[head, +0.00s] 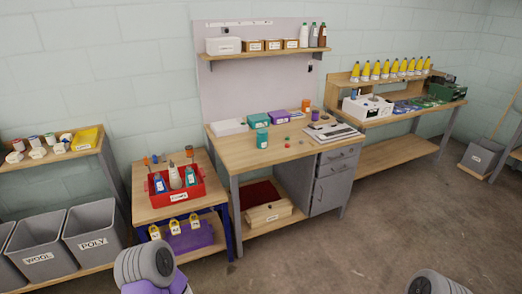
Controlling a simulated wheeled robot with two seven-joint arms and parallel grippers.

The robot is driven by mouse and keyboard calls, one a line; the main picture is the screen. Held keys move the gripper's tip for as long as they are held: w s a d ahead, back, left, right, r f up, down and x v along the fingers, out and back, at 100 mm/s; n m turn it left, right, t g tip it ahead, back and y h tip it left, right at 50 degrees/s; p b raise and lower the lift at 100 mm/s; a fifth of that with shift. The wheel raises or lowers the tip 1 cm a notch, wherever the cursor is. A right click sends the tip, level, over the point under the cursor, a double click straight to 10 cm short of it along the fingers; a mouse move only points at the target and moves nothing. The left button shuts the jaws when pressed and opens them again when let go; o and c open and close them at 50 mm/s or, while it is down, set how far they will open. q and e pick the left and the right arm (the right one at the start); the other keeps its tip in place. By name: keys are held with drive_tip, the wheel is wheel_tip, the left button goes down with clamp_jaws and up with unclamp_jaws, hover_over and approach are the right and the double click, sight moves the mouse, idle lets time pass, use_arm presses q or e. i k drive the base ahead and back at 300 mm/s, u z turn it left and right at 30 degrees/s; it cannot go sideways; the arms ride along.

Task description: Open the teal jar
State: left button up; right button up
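The teal jar (262,141) stands upright on the wooden top of the central workbench (230,150), near its front left part. It has a pale label on its front. It is too small in the head view to tell its lid clearly from its body. Parts of my two arms show at the bottom edge, well in front of the workbench and apart from the jar. Neither gripper is in the picture, so whether they are open or shut is hidden.
Behind the jar are a teal box (257,121), a purple box (279,118), a white box (229,127) and small coloured pieces. Papers (333,133) lie to the right. A red crate (177,199) of bottles sits on a lower table at left. The floor (320,245) in front is clear.

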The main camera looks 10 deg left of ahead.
sight(262, 141)
drive_tip(key=z, duration=0.65)
drive_tip(key=i, duration=2.25)
drive_tip(key=u, duration=0.95)
